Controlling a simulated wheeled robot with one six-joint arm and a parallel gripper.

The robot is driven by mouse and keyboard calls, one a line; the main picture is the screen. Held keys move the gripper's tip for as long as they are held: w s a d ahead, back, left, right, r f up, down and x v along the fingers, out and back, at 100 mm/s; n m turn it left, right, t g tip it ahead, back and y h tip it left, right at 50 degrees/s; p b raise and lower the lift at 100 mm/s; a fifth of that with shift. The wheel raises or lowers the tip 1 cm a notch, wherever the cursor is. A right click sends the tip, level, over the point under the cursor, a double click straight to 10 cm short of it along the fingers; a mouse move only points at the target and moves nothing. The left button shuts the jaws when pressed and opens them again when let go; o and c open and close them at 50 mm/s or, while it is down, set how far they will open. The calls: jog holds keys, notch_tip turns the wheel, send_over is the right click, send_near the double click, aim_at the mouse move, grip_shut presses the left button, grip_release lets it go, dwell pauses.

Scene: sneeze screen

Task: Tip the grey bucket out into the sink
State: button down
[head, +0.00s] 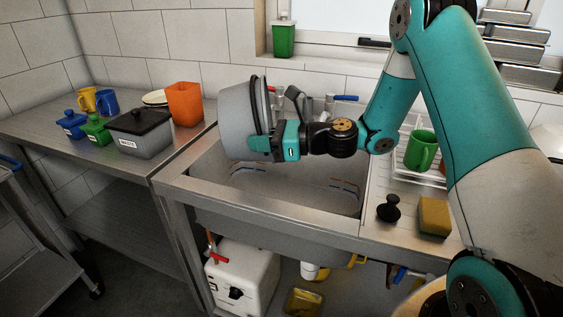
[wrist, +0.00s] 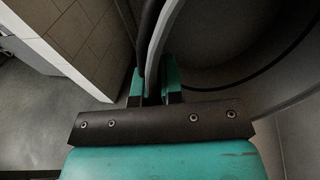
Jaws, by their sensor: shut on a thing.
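The grey bucket (head: 238,118) is held over the left part of the steel sink (head: 310,198), turned on its side with its rim facing right, toward my wrist. My gripper (head: 262,146) is shut on the bucket near its rim. In the wrist view my gripper (wrist: 157,92) has the thin rim between its fingers, and the inside of the bucket (wrist: 215,50) fills the upper right. I cannot see anything pouring out. Whether anything is left inside is not clear.
A black plug (head: 389,208), a sponge (head: 434,217) and a rack with a green mug (head: 420,150) are right of the sink. Taps stand behind the bucket.

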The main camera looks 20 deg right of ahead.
dwell(0.3)
jog(key=shift+w+a+r+p, duration=0.15)
jog(key=shift+r+p, duration=0.25)
jog(key=shift+p, duration=0.65)
jog(key=a+h+p, duration=0.1)
jog(key=p, duration=0.2)
jog(key=a+g+h+p, duration=0.1)
jog(key=p, duration=0.2)
jog(key=shift+w+f+p, duration=0.1)
jog(key=shift+w+p, duration=0.2)
jog(key=shift+w, duration=0.05)
jog(key=shift+a+f, duration=0.1)
jog(key=shift+f, duration=0.2)
